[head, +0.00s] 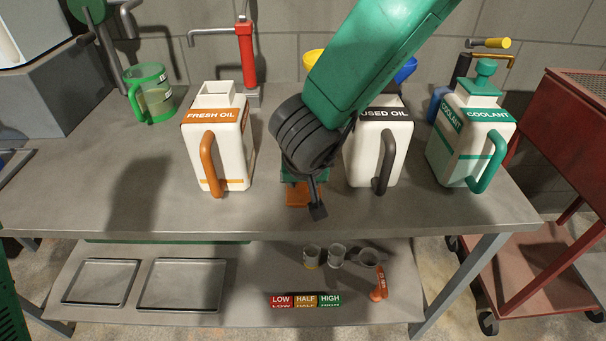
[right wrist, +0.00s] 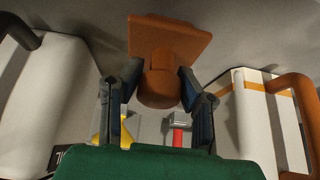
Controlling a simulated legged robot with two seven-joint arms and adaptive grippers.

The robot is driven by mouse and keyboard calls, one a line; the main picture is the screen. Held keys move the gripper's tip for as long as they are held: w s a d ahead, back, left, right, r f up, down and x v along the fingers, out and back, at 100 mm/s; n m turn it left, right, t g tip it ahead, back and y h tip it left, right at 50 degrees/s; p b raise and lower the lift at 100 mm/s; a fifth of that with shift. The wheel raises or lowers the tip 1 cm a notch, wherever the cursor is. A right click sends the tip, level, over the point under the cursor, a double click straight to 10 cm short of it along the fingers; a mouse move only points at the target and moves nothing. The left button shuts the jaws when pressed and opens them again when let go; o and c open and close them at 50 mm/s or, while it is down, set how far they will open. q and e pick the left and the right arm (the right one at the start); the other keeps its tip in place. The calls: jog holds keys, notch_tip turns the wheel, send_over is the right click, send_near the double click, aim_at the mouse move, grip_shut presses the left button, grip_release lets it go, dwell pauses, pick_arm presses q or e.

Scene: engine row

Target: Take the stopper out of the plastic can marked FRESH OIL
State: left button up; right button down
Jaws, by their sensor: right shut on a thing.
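The white plastic can marked FRESH OIL (head: 229,142), with an orange handle, stands upright on the bench left of centre in the head view. Its square neck (head: 217,90) is bare, with no stopper in it. My right gripper (head: 303,182) is low over the bench between this can and the USED OIL can. It is shut on the round knob of an orange stopper (head: 297,194). In the right wrist view the stopper (right wrist: 160,88) shows between both fingers, its square plate near the bench top; I cannot tell whether it touches. My left gripper is not in view.
The USED OIL can (head: 377,150) stands close right of my right arm, its top partly hidden. The COOLANT can (head: 470,143) with a green stopper is further right. A green measuring jug (head: 150,93) stands at left. Free bench lies left of the FRESH OIL can.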

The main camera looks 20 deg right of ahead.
jog(key=shift+f, duration=0.2)
jog(key=c, duration=1.1)
grip_release()
jog(key=shift+o, duration=0.2)
jog(key=v, duration=1.2)
jog(key=shift+w+f, duration=0.1)
